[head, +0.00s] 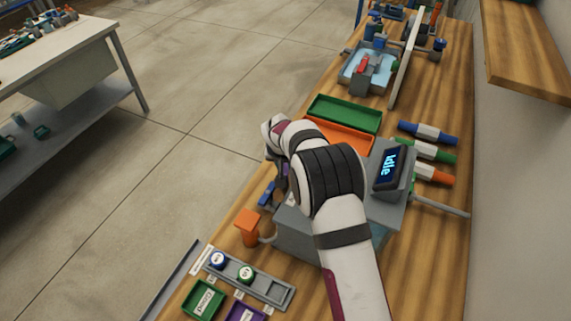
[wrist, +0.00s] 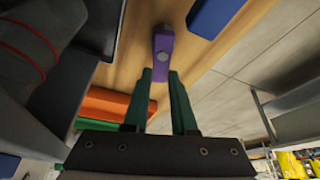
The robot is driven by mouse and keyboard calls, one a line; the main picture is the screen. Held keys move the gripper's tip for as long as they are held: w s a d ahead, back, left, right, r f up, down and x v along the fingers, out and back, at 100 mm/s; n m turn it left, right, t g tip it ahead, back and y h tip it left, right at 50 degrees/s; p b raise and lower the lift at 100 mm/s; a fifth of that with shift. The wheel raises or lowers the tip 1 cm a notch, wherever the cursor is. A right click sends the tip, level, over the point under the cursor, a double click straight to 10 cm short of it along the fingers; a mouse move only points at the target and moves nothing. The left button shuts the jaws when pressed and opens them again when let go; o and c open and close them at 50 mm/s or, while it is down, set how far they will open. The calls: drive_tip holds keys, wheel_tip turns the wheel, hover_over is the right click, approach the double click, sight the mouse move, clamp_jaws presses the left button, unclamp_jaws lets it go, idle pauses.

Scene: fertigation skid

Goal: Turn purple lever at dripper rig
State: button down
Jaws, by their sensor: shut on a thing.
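In the wrist view, the purple lever (wrist: 162,45) runs down from its round pivot end at the top of the picture. Its lower part lies between the two green fingers of my gripper (wrist: 160,74). The fingers are shut on the lever, one on each side. In the head view, only a small purple sliver (head: 284,169) shows beside my arm, and my gripper is hidden behind the arm. The dripper rig is a grey box (head: 297,234) partly covered by my arm. Its display (head: 391,168) reads "Idle".
A blue handle (head: 267,193) and an orange handle (head: 247,227) stand close by on the rig's left side. Green (head: 344,113) and orange (head: 340,133) trays lie behind. Blue, green and orange cylinders lie at right. A grey rack with round pieces (head: 250,278) lies in front.

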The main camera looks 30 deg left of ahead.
drive_tip(key=c, duration=0.7)
unclamp_jaws()
drive_tip(key=v, duration=1.5)
drive_tip(key=shift+s+d+r, duration=0.1)
drive_tip(key=shift+s+r, duration=0.05)
drive_tip(key=shift+r, duration=0.2)
